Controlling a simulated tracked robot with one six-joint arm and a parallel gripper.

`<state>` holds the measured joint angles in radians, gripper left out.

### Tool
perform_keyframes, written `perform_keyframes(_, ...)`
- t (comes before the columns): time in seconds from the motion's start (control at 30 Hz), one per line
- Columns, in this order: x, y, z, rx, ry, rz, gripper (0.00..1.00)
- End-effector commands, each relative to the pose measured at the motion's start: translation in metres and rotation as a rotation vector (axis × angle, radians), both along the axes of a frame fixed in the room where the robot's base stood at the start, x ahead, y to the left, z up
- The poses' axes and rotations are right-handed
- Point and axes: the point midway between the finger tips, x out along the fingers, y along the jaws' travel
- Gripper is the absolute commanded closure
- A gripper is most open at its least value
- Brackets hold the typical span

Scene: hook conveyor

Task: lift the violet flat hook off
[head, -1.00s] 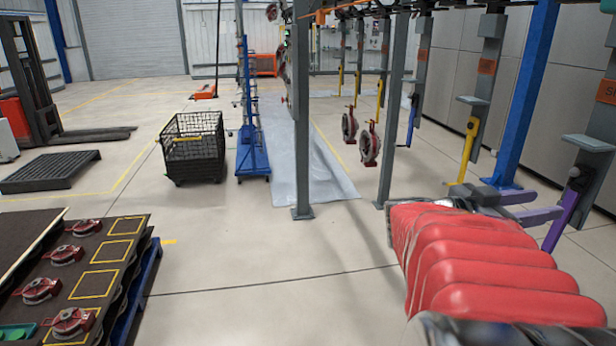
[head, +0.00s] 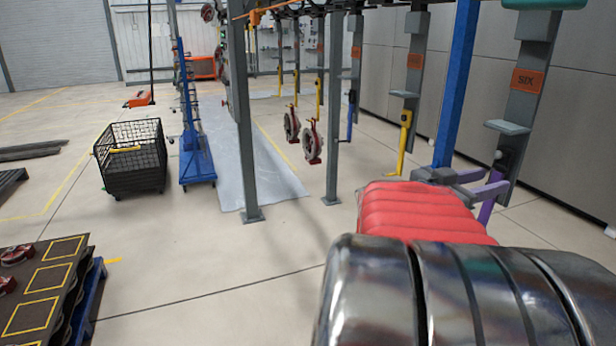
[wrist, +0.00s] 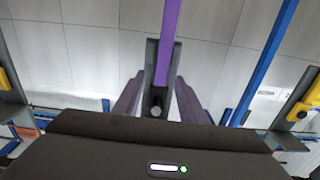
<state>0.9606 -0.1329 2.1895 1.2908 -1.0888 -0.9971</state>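The violet flat hook (head: 487,211) hangs upright in front of a grey hanger plate marked SIX, at the right of the head view. In the wrist view the violet hook (wrist: 168,45) runs down from the top edge to between my fingers. My gripper (head: 496,180) is open, with one finger on each side of the hook. In the wrist view my gripper (wrist: 160,88) shows a gap around the hook, and I see no clear contact. The lower finger hides part of the hook in the head view.
A blue post (head: 457,85) stands just left of the hook. Yellow hooks (head: 404,140) hang further along the line, and red round parts (head: 312,145) hang beyond a grey post (head: 334,110). A black mesh cart (head: 132,160) stands left. Floor between is clear.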

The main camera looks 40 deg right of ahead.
Motion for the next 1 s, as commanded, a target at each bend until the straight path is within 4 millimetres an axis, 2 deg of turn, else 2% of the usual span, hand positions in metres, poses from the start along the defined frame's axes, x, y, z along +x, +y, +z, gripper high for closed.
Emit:
perform_keyframes(0.17,-0.0047,-0.0102,0.0000,0.000,0.000,-0.001,0.62)
perform_keyframes(0.7,-0.0040,-0.0100,-0.0001,0.000,0.001,0.001,0.63)
perform_keyframes(1.0,-0.0039,-0.0100,-0.0001,0.000,0.001,0.001,0.84)
